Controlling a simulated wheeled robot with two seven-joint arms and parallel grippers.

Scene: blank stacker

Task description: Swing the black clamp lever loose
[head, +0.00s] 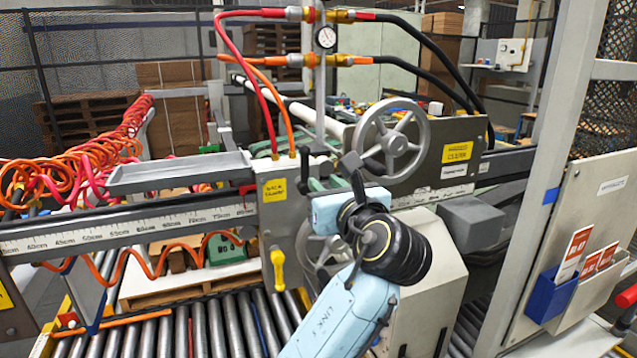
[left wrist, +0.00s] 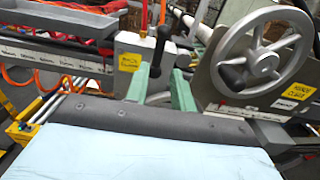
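The black clamp lever (left wrist: 160,48) stands upright, slightly tilted, in the left wrist view, beside a grey block with a yellow label. In the head view a dark upright lever (head: 305,172) shows at the right side of that block. My left gripper (head: 318,184) is close to it, partly hidden behind my light blue wrist. In the left wrist view the two green fingers of the left gripper (left wrist: 161,84) are apart, with the lever showing between them. I cannot tell whether they touch it. My right gripper is not in view.
A grey handwheel (head: 393,141) with a dark knob is close on the right. A grey tray (head: 180,172) and a ruler rail lie left. A yellow handle (head: 278,268) hangs below the block. Red and orange hoses rise above it. Rollers (head: 215,325) run below.

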